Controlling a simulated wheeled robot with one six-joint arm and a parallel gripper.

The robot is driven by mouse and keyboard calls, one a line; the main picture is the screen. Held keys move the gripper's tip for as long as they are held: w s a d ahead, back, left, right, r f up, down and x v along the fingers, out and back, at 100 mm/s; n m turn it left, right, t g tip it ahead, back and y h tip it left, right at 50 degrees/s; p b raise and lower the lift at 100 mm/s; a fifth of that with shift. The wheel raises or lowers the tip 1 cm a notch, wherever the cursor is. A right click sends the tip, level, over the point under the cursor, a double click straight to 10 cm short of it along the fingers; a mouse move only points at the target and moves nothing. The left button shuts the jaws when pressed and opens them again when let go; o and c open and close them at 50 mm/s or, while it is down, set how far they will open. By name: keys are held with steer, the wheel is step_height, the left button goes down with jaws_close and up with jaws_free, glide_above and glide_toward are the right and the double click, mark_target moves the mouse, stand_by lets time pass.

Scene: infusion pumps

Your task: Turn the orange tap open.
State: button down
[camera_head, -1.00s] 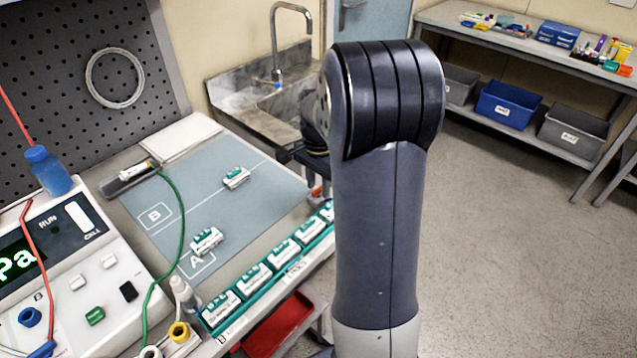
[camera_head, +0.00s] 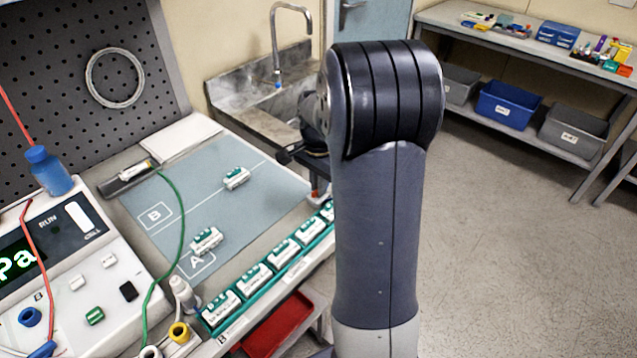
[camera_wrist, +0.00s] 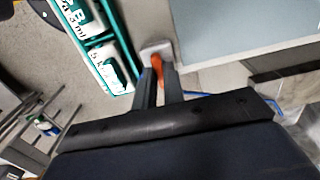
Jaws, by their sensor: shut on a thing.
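The orange tap (camera_wrist: 157,64) shows in the wrist view as a small orange handle beside a pale mount at the edge of the blue-grey mat. My gripper (camera_wrist: 160,76) is shut on it, with one dark finger on each side. The fingers hide part of the handle, so its exact angle is hard to tell. In the head view my own arm hides most of this spot, and only a small orange-red bit shows below my wrist.
A green-edged rack (camera_head: 262,276) of labelled cartridges runs along the bench front, close to the gripper in the wrist view. Two similar cartridges lie on the mat (camera_head: 190,180). A sink (camera_head: 262,105) stands behind. The floor at right is clear.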

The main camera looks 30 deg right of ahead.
steer(key=n, duration=0.4)
steer(key=shift+n+p, duration=0.4)
steer(key=shift+n, duration=2.6)
steer(key=c, duration=1.5)
jaws_free()
